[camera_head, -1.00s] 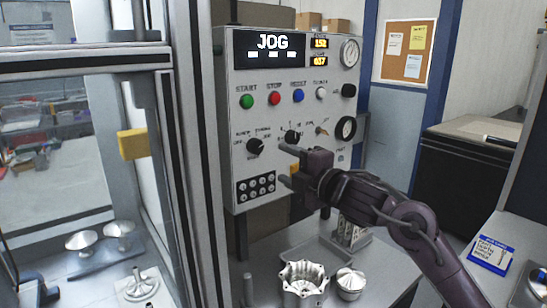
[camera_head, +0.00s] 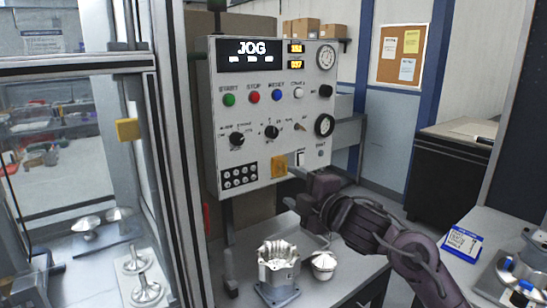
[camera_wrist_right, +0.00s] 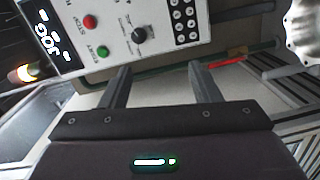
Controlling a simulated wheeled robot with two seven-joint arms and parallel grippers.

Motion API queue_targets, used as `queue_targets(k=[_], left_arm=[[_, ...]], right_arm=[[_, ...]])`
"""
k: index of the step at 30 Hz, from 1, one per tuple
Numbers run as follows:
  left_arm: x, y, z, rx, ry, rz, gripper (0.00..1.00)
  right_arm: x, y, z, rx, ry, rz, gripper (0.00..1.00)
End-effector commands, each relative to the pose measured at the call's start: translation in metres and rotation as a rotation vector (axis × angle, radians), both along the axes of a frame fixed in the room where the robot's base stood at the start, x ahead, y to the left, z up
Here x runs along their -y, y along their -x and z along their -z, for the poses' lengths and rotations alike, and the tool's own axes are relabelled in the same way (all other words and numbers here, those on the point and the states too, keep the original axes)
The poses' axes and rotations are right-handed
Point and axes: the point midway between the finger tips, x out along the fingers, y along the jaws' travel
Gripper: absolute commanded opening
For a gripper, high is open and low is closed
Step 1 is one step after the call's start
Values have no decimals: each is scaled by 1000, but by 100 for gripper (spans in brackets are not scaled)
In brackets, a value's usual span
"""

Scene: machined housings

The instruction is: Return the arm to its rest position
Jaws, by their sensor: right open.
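My right gripper (camera_head: 290,188) is open and empty in the head view, in front of and below the control panel (camera_head: 212,150). Its arm comes in from the lower right. In the right wrist view, the two fingers of this gripper (camera_wrist_right: 160,85) stand apart with nothing between them. The control panel (camera_wrist_right: 155,65) fills the top of that view, turned on its side, and its display reads JOG. My left gripper is not in view.
A machined housing (camera_head: 279,268) and a round metal part (camera_head: 323,265) stand on the bench below my right arm. A framed glass enclosure (camera_head: 170,130) is on the left. A dark cabinet (camera_head: 440,180) and a table with a blue-edged card (camera_head: 462,242) are on the right.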

Motion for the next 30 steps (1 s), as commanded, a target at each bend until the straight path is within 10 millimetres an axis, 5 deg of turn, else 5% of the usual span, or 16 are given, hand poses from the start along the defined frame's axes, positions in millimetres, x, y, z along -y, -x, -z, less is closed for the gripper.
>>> queue_targets(k=[8, 14, 21, 30], left_arm=[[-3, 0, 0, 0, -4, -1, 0], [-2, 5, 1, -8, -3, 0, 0], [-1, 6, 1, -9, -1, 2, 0], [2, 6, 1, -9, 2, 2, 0]], right_arm=[[10, 20, 62, -185, -133, 112, 57], [31, 57, 134, -429, -289, 280, 57], [82, 150, 241, -845, -531, 633, 57], [124, 253, 306, -1167, -680, 975, 57]])
